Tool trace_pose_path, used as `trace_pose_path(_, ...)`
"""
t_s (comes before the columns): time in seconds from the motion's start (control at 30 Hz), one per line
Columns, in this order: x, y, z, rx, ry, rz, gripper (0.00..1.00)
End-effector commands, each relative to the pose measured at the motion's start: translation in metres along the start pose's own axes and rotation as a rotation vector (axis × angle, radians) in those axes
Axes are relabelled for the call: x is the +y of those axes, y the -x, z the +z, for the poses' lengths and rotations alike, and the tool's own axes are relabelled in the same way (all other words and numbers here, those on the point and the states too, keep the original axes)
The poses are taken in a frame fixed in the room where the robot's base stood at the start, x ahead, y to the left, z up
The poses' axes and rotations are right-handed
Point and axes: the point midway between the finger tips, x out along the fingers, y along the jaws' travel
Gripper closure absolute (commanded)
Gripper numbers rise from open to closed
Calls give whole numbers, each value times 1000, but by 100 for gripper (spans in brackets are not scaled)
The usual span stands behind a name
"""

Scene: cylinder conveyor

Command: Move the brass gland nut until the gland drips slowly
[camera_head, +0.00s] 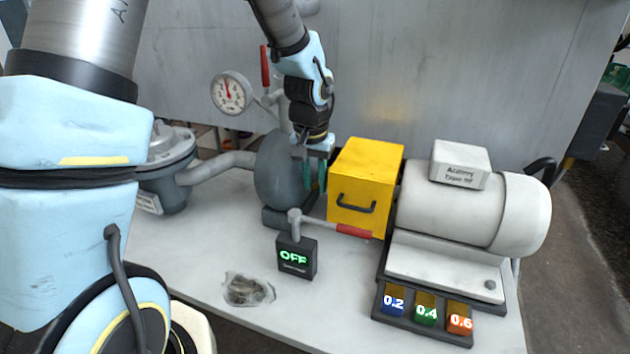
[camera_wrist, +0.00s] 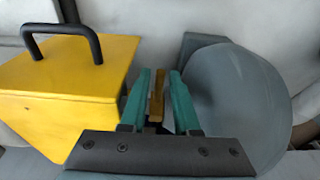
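The brass gland nut (camera_wrist: 156,96) shows in the wrist view as a narrow brass-coloured piece between my two teal fingers. My gripper (camera_wrist: 161,88) points down into the gap between the grey pump casing (camera_wrist: 240,98) and the yellow box (camera_wrist: 75,85). Its fingers are apart, one on each side of the brass piece, with a gap visible on the right. In the head view my gripper (camera_head: 314,180) hangs over the same gap, and the nut is hidden there. A small black display (camera_head: 296,260) in front of the pump reads OFF in green.
A red-handled lever (camera_head: 353,231) lies across the front of the yellow box. A white motor (camera_head: 445,215) stands to the right. A pressure gauge (camera_head: 230,92) and another red lever (camera_head: 265,66) are behind the pump. A clear dish (camera_head: 247,290) and tiles marked 0.2, 0.4, 0.6 (camera_head: 426,310) are in front.

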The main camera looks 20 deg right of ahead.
Motion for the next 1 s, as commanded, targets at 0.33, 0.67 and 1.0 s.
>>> trace_pose_path(0.33,0,49,-1,7,1,-1,70)
trace_pose_path(0.67,0,100,-1,4,0,0,70)
trace_pose_path(1.0,0,108,0,1,0,0,70)
